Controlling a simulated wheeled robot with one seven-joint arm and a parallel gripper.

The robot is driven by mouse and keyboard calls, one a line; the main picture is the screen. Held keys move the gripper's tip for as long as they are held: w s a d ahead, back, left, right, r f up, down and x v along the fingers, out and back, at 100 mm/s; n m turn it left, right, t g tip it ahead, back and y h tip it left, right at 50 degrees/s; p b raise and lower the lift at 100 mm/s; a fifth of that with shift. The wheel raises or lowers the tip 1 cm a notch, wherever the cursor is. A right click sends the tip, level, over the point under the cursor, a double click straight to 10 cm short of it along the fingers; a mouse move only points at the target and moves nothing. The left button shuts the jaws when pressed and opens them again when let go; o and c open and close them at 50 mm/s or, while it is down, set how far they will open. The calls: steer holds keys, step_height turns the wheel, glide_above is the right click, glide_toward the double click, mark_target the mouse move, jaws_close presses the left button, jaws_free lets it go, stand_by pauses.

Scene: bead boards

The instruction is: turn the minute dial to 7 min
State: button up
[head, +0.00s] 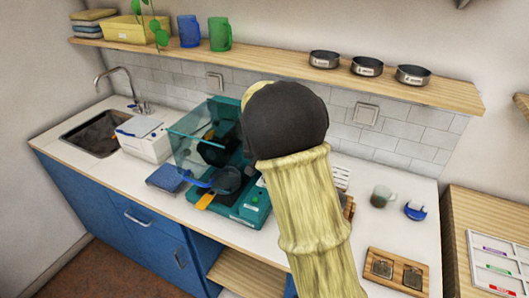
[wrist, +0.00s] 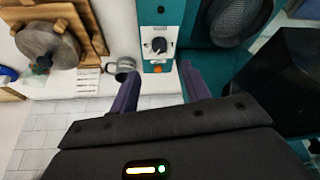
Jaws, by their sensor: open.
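The teal machine (head: 262,205) stands on the counter in the head view, partly covered by my arm. In the wrist view its teal body (wrist: 206,62) carries a pale front panel. On that panel is a round dial (wrist: 159,45) with a dark knob and a white pointer-like part; its marks are too small to read. My gripper (wrist: 160,70) is open, with its two dark fingers apart on either side of the panel's lower end. The fingers appear clear of the dial. In the head view the gripper is hidden behind my arm.
A dark mesh basket or pan (wrist: 238,18) sits beside the panel. A grey mug (wrist: 122,68) and a wooden rack with a round disc (wrist: 46,44) are on the other side. In the head view, a wooden board (head: 397,287) lies at the counter's front right.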

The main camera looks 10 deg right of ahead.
steer(key=v, duration=0.8)
steer(key=shift+b, duration=0.3)
steer(key=s+d+f+n, duration=0.1)
steer(key=s+f, duration=0.3)
steer(key=s, duration=0.8)
steer(key=s+d+f+n+g+y, duration=0.1)
steer(key=s+f, duration=0.4)
steer(key=s, duration=0.6)
steer(key=shift+s+d+f+n+g+y, duration=0.35)
steer(key=shift+d+n, duration=0.25)
steer(key=shift+n, duration=0.5)
